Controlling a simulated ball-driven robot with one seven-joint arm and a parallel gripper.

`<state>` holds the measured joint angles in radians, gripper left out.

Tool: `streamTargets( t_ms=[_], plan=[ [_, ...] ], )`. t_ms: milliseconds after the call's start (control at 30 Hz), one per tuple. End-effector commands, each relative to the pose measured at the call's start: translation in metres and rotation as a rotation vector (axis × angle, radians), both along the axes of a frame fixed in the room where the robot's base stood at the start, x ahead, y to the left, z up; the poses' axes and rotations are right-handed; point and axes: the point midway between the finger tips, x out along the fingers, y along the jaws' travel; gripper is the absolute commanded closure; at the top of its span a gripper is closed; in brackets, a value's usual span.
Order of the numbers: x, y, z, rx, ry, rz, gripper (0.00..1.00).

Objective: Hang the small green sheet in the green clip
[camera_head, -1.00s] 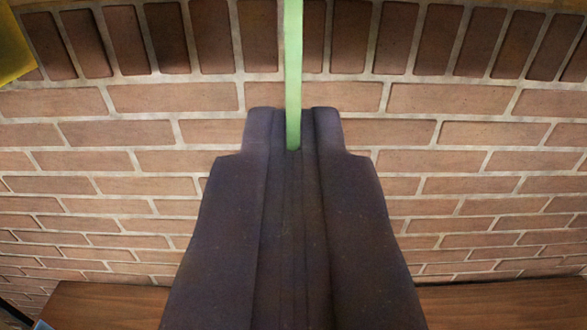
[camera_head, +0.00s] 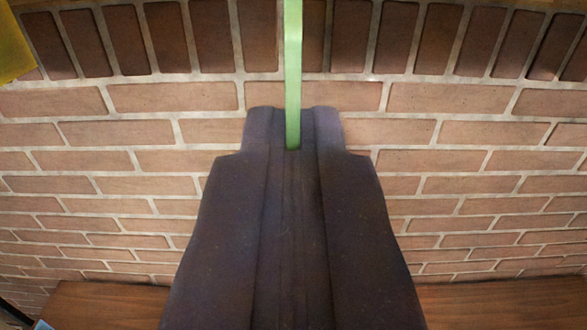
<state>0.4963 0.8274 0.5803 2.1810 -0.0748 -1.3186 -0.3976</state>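The small green sheet (camera_head: 293,60) shows edge-on as a narrow light green strip. It runs from the top edge of the picture down to between the fingertips of my gripper (camera_head: 293,125). The green clip is not in view.
A brick wall (camera_head: 470,160) fills the background. A yellow thing (camera_head: 14,50) is cut off at the upper left. A brown wooden surface (camera_head: 500,305) runs along the bottom. A small blue corner (camera_head: 42,325) shows at the lower left.

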Motion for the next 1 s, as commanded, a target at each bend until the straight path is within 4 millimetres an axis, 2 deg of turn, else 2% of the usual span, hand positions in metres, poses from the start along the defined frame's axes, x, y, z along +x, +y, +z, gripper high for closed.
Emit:
streamTargets(
  t_ms=[267,1000],
  plan=[
    [0.000,0.000,0.002,0.000,0.000,0.000,1.00],
    [0.000,0.000,0.024,0.000,-0.001,0.000,1.00]
  ],
)
